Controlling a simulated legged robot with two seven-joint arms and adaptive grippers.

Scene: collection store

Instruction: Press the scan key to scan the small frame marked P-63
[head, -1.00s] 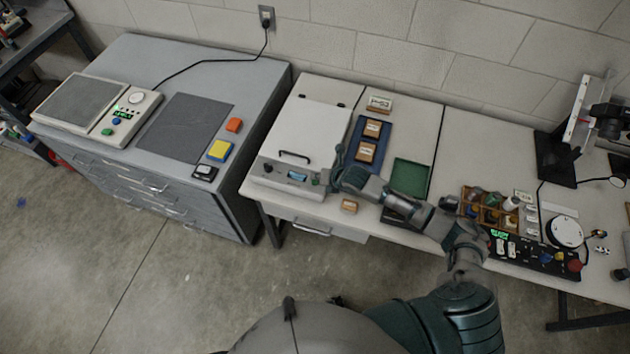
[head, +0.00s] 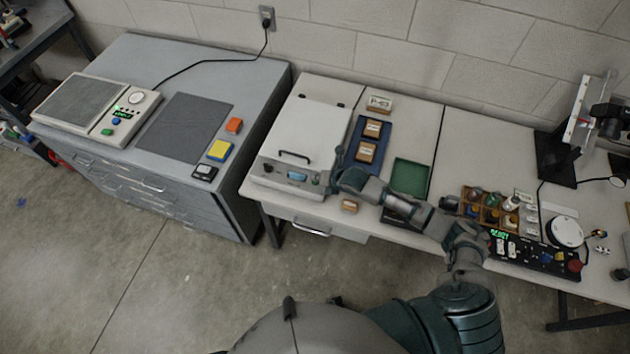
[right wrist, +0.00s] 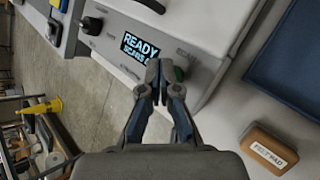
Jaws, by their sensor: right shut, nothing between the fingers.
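The scanner (head: 318,127) has a white lid, which is down, and a grey front panel. Its display (right wrist: 140,47) reads READY with a SCANS line beneath. The green scan key (right wrist: 180,73) is at the panel's right end. My right gripper (right wrist: 158,76) is shut and empty, its tips over the panel just beside the key; I cannot tell whether they touch it. In the head view my right gripper (head: 333,170) is at the panel's right end. A small piece marked P-63 (head: 379,104) lies behind the blue mat (head: 359,134). My left gripper is not in view.
Two small wooden frames (head: 366,152) lie on the blue mat. A green tray (head: 410,176) is to its right. A felt pad block (right wrist: 268,150) sits near the front edge. A grey cabinet (head: 220,90) with a scale stands left, across a gap.

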